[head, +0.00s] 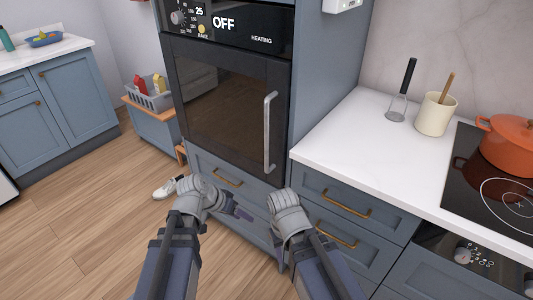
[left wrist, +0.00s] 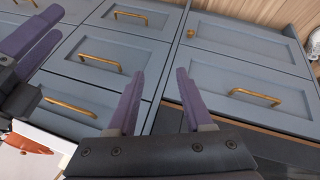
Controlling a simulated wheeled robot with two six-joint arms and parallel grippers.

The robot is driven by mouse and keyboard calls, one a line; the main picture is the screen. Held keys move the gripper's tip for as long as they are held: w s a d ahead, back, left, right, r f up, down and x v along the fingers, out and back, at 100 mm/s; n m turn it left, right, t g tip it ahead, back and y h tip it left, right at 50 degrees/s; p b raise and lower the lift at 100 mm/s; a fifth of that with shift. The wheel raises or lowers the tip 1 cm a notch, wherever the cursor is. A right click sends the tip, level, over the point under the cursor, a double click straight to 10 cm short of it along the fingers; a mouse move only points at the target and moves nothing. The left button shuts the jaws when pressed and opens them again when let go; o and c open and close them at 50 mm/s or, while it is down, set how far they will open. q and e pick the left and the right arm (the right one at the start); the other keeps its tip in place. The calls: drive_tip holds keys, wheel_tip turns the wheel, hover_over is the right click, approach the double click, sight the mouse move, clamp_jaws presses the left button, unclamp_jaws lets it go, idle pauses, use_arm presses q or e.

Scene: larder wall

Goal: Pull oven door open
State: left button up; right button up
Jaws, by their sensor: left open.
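The oven door (head: 215,105) is a dark glass panel in a tall blue cabinet and is shut. Its silver bar handle (head: 268,132) runs upright along the door's right side. My left gripper (head: 241,212) is below the door, in front of the lower drawers, apart from the handle. The left wrist view shows its two purple fingers (left wrist: 158,85) spread with nothing between them. My right gripper's purple fingers (left wrist: 38,42) show at the left of that view; their gap is unclear. In the head view, my right wrist hides them below the handle.
A drawer with a brass pull (head: 228,178) sits under the oven.

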use_arm(q)
drive_tip(key=w+d+r+m+t+h, duration=0.35)
drive_tip(key=w+r+h, duration=0.2)
drive_tip(key=r, duration=0.25)
drive_tip(key=m+t+h, duration=0.1)
drive_tip(key=t+h, duration=0.1)
drive_tip(key=t, duration=0.4)
approach(265, 138)
drive_tip(key=x, duration=0.3)
drive_tip(key=shift+g, duration=0.25)
drive_tip(key=shift+x, duration=3.9)
drive_tip(key=shift+w+a+r, duration=0.1)
drive_tip(key=shift+w, duration=0.05)
clamp_jaws()
